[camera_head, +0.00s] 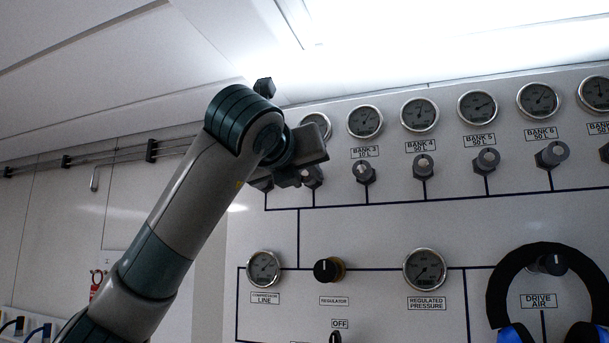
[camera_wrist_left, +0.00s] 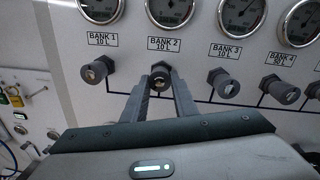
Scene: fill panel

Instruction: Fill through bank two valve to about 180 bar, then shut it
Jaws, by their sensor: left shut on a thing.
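The bank two valve is a dark knob (camera_wrist_left: 160,79) under the BANK 2 label in the left wrist view. My left gripper (camera_wrist_left: 158,86) is shut on it, one finger on each side. In the head view my left arm reaches up from the lower left, and its wrist covers part of the valve (camera_head: 313,176). The bank two gauge (camera_wrist_left: 172,9) sits above the label, cut by the top edge. In the head view this gauge (camera_head: 316,122) is partly hidden by my gripper. Its reading cannot be told.
Valves for bank one (camera_wrist_left: 97,70) and bank three (camera_wrist_left: 223,83) flank it closely. Lower on the panel are the compressor line gauge (camera_head: 264,267), regulator knob (camera_head: 328,270) and regulated pressure gauge (camera_head: 425,269). A black band with blue ends (camera_head: 503,279) hangs around the drive air knob.

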